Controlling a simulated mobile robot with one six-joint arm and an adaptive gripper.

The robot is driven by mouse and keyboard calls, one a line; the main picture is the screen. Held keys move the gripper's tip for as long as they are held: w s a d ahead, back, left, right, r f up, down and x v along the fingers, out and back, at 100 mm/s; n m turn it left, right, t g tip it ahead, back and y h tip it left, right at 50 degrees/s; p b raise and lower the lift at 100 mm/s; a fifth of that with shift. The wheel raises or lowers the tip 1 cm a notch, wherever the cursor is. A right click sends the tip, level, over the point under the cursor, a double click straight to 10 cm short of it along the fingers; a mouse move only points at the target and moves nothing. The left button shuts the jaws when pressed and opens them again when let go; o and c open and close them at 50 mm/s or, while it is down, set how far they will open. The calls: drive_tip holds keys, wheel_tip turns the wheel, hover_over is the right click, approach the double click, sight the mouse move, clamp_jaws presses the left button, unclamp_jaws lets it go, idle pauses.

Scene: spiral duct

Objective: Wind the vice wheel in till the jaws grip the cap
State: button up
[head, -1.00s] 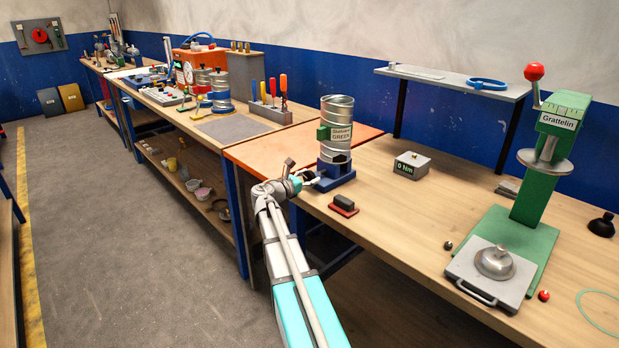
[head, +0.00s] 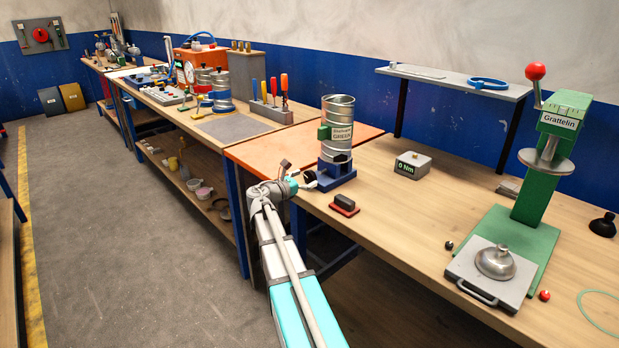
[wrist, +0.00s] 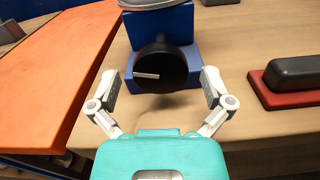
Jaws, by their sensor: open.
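The blue vice (head: 338,175) stands on the wooden bench, with a silver ribbed duct piece (head: 338,115) upright in it. The duct carries a green block and a label. In the wrist view, the black vice wheel (wrist: 160,70) with a pale bar on its face sits in front of the blue vice body (wrist: 187,25). My gripper (wrist: 160,87) is open, one finger on each side of the wheel; I cannot tell whether they touch it. In the head view my gripper (head: 308,180) is small, at the near side of the vice. The cap and the jaws are not clearly visible.
A black block on a red base (head: 344,205) lies right of the vice, also close to my right finger in the wrist view (wrist: 290,80). An orange mat (head: 290,150) lies left. A grey "0 Nm" box (head: 412,165) and green press (head: 545,170) stand further right.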

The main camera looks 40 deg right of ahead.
drive_tip(key=a, duration=1)
drive_tip(key=shift+s, duration=0.4)
drive_tip(key=s+a+f+m+y, duration=0.4)
drive_tip(key=a+f+m+y, duration=0.1)
drive_tip(key=a+f, duration=0.2)
drive_tip(key=s+a+f+m+y, duration=0.4)
drive_tip(key=a+f+m+y, duration=0.15)
drive_tip(key=a+f, duration=0.2)
drive_tip(key=s+a+f+m+g+y, duration=0.15)
drive_tip(key=s+a+m+y, duration=0.25)
drive_tip(key=a, duration=0.4)
drive_tip(key=s+a+f+m+y, duration=0.3)
drive_tip(key=s+a+y, duration=0.1)
drive_tip(key=a, duration=0.5)
wheel_tip(320, 180, up, 15)
drive_tip(key=p, duration=1.4)
drive_tip(key=shift+d+f, duration=0.15)
